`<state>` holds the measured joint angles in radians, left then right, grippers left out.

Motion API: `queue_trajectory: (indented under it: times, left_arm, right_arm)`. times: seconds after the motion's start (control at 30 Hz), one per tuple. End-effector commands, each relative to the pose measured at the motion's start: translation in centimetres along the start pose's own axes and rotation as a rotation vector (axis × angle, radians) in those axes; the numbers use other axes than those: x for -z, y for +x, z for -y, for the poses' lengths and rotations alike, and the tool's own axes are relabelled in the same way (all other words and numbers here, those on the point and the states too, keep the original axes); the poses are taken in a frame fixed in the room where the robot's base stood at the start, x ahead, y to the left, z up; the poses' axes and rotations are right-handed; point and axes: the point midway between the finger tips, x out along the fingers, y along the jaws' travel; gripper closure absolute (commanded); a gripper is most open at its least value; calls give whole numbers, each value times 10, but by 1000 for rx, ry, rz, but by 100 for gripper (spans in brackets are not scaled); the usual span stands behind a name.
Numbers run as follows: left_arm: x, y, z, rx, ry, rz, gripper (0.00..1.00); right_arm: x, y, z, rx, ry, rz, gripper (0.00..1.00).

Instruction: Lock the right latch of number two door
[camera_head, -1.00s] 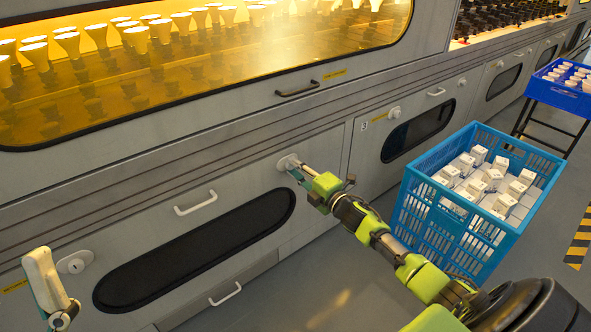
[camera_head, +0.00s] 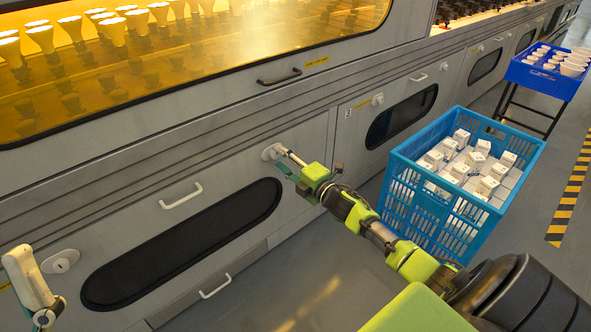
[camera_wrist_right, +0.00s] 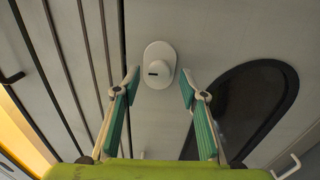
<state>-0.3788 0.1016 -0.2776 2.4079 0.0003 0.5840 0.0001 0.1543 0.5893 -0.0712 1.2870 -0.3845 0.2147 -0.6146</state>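The right latch (camera_head: 272,152) is a round pale knob on an oval plate at the upper right of a grey door (camera_head: 150,205) with a long dark window. In the right wrist view the latch (camera_wrist_right: 160,68) shows a short dark slot, lying crosswise in the picture. My right gripper (camera_head: 287,163) is at the latch; its fingers (camera_wrist_right: 159,82) are open, one either side of the knob in the picture, with no visible contact. The door's left latch (camera_head: 60,262) is beside my left gripper (camera_head: 30,290), which is partly cut off at the left edge.
A white handle (camera_head: 181,196) sticks out above the window, and a dark handle (camera_head: 279,77) is higher up. A blue crate (camera_head: 425,205) of white boxes stands right of my right arm. A blue bin (camera_head: 540,82) stands on a rack farther back.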

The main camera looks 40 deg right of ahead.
Motion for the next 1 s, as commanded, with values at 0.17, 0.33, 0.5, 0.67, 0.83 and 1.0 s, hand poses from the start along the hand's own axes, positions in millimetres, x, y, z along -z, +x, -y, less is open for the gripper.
queue_trajectory:
  times: [0.17,0.33,0.5,0.67,0.83,1.0]
  left_arm:
    - [1,0,0,-1,1,-1,8]
    - [1,0,0,-1,1,-2,8]
    - [1,0,0,-1,1,-2,8]
    - [1,0,0,-1,1,-2,8]
    - [1,0,0,-1,1,-2,8]
    - [1,0,0,-1,1,-2,8]
  right_arm:
    - [1,-28,1,3,-1,-2,61]
    - [1,-58,2,3,0,-2,61]
    - [1,-85,1,3,0,-1,61]
    - [1,-102,1,2,0,-2,61]
    - [0,-110,0,1,0,-1,61]
    - [1,-110,0,0,-1,-2,61]
